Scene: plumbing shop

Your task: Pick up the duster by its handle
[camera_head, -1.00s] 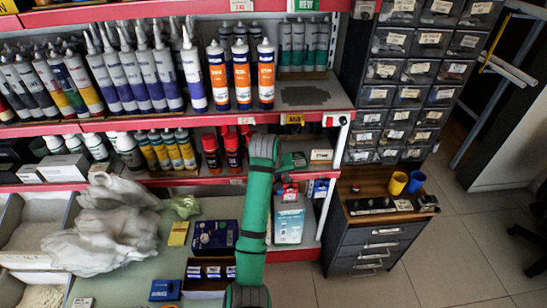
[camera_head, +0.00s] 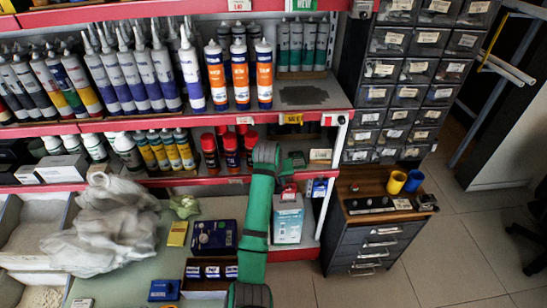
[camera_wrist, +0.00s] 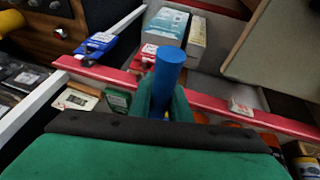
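A blue cylinder (camera_wrist: 171,66), seemingly the duster's handle, stands between the green fingers of my gripper (camera_wrist: 164,103) in the wrist view. The fingers lie close on both sides of it with no clear gap. Its rounded end sticks out past the fingertips, and a brighter blue part shows lower between them. The rest of the duster is hidden.
Red cans (camera_head: 231,151) stand on the shelf just left of my arm. A green box (camera_wrist: 118,100) and a labelled box (camera_wrist: 76,99) lie close by on the shelf. Boxes (camera_head: 288,220) stand below.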

